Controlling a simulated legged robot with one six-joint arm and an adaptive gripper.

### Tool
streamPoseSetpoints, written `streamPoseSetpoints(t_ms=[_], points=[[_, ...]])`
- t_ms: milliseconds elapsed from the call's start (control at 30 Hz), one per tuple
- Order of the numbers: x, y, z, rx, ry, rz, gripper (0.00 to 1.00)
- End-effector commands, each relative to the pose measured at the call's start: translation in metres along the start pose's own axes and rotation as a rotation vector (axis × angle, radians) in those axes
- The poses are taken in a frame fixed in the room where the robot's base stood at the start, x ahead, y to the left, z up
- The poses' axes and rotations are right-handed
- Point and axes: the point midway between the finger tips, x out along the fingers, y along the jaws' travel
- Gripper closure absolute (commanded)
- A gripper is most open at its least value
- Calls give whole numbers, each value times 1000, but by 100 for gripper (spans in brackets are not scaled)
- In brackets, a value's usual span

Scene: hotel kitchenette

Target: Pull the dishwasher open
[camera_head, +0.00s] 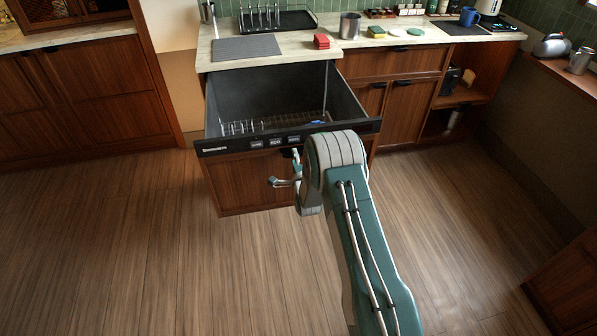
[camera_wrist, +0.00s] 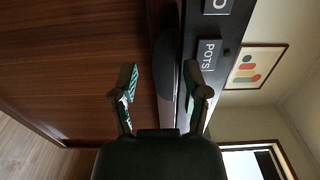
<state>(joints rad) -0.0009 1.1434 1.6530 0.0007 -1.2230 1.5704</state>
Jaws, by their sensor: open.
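The dishwasher (camera_head: 222,149) is a drawer type with a wooden front and a black control strip along its top edge. It stands pulled out from under the counter, and its dark inside and wire rack (camera_head: 260,126) show from above. My gripper (camera_head: 284,170) is in front of the drawer front, just below the control strip, partly hidden by my wrist. In the wrist view my gripper (camera_wrist: 160,72) is open, with one finger on the wood side and one on the control strip (camera_wrist: 208,55) side. A dark, curved handle edge (camera_wrist: 164,80) lies between them; contact is unclear.
The counter (camera_head: 290,50) above holds a grey mat (camera_head: 246,48), a dish rack (camera_head: 262,20), red sponges (camera_head: 321,41) and a metal canister (camera_head: 349,26). Wooden cabinets (camera_head: 408,112) stand at the right. The wooden floor (camera_head: 120,240) in front is clear.

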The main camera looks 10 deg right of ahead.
Motion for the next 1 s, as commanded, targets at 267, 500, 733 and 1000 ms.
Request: streamPoseSetpoints(t_ms=[267, 500, 733, 1000], points=[[-53, 2, 0, -1, 0, 5, 40], [-92, 3, 1, -1, -1, 6, 40], [-102, 2, 1, -1, -1, 4, 40], [-101, 3, 1, -1, 0, 4, 40]])
